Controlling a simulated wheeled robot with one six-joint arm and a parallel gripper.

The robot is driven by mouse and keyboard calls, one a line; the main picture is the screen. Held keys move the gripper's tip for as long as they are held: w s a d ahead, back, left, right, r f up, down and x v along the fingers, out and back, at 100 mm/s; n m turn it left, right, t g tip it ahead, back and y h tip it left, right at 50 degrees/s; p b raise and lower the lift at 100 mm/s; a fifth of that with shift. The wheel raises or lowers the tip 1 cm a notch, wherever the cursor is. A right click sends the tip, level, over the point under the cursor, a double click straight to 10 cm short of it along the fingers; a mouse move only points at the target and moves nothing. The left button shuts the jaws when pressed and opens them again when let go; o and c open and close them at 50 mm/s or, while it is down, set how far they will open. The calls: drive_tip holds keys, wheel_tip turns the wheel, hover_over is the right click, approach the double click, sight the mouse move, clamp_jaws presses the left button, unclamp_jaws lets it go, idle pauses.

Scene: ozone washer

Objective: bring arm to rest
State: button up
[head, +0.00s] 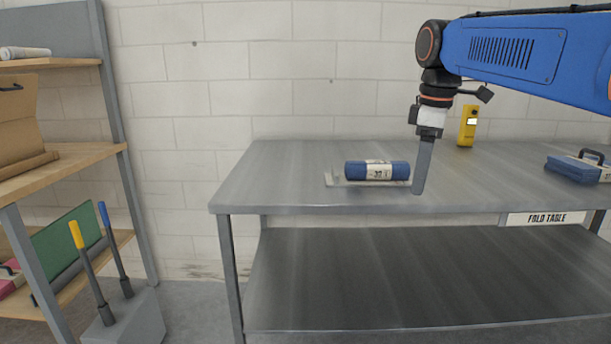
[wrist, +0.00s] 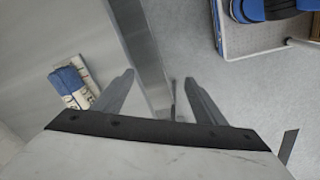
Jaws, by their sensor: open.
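My gripper (head: 421,190) points down over the front edge of the fold table (head: 290,185), just right of a blue roll with a pale printed band (head: 377,170). In the wrist view my gripper (wrist: 159,78) shows two fingers spread apart with nothing between them. The blue roll also shows in the wrist view (wrist: 72,86), left of the fingers and apart from them. In the head view the roll lies on a flat pale tray (head: 338,181), partly hidden by it. I cannot tell the exact height of the fingertips above the table.
A yellow device (head: 467,126) stands at the table's back. A blue case (head: 575,168) lies at the right. A lower shelf (head: 400,280) runs beneath. At left, a rack (head: 80,160) holds boxes, and a grey block (head: 125,318) holds two handled tools. The table's left end is clear.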

drive_tip(key=s+d+f+m+t, duration=0.1)
drive_tip(key=s+f+m, duration=0.5)
drive_tip(key=s+f, duration=0.6)
drive_tip(key=s+d+f+m+t, duration=0.2)
drive_tip(key=s+f+m, duration=0.4)
drive_tip(key=s+f, duration=0.6)
wheel_tip(320, 180, down, 2)
drive_tip(key=shift+d+f+m, duration=0.1)
drive_tip(key=shift+d+m, duration=0.3)
drive_tip(key=shift+d, duration=0.15)
